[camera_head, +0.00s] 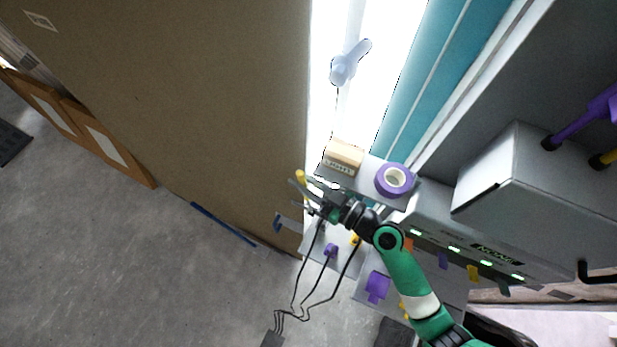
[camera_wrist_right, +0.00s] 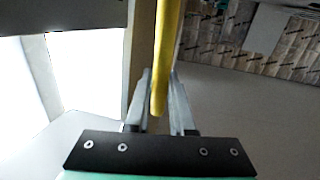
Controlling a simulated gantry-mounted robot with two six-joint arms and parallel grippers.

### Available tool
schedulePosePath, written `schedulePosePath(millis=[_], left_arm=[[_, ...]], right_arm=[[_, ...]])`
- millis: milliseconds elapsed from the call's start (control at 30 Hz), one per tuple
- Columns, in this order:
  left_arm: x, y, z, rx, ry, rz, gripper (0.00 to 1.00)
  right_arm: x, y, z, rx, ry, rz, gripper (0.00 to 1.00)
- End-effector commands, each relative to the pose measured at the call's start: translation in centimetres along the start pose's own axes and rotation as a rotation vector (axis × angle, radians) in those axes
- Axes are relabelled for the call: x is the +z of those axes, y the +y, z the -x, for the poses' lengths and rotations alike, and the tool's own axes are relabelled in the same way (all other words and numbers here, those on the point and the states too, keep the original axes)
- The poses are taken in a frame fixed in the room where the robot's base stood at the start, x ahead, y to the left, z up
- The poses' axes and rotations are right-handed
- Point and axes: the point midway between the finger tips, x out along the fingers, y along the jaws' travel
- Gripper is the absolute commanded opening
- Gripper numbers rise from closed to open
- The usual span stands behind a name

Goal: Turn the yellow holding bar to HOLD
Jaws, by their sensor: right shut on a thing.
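The yellow holding bar (camera_head: 300,176) shows as a small yellow end at the lower right edge of the brown panel (camera_head: 200,110) in the head view. In the right wrist view the yellow bar (camera_wrist_right: 166,50) runs from the top edge down between my fingers. My right gripper (camera_head: 299,189) is shut on the bar; its fingers (camera_wrist_right: 161,90) stand on both sides of the bar's end. The fingers and arm hide part of the bar in the head view. No HOLD marking is readable. My left gripper is not in view.
Black cables (camera_head: 314,290) hang below. A grey cabinet (camera_head: 510,190) stands at the right. The floor (camera_head: 150,260) at lower left is mostly clear.

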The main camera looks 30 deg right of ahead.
Motion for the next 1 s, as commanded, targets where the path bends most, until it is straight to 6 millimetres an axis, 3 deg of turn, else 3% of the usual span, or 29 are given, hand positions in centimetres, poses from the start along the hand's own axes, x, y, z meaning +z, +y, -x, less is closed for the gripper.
schedulePosePath(millis=[67,367,400,567,1000], left_arm=[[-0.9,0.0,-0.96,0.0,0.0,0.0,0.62],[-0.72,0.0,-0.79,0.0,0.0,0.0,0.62],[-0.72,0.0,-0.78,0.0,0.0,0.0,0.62],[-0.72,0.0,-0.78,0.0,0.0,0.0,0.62],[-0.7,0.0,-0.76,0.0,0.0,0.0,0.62]], right_arm=[[-0.42,-0.16,-0.49,-0.001,-0.029,0.005,0.0],[0.11,-0.15,-0.71,0.001,-0.04,0.008,0.0],[0.11,-0.15,-0.71,0.001,-0.04,0.008,0.25],[0.1,-0.15,-0.71,0.001,-0.039,0.008,0.52],[0.09,-0.14,-0.58,0.002,-0.039,0.008,0.52]])
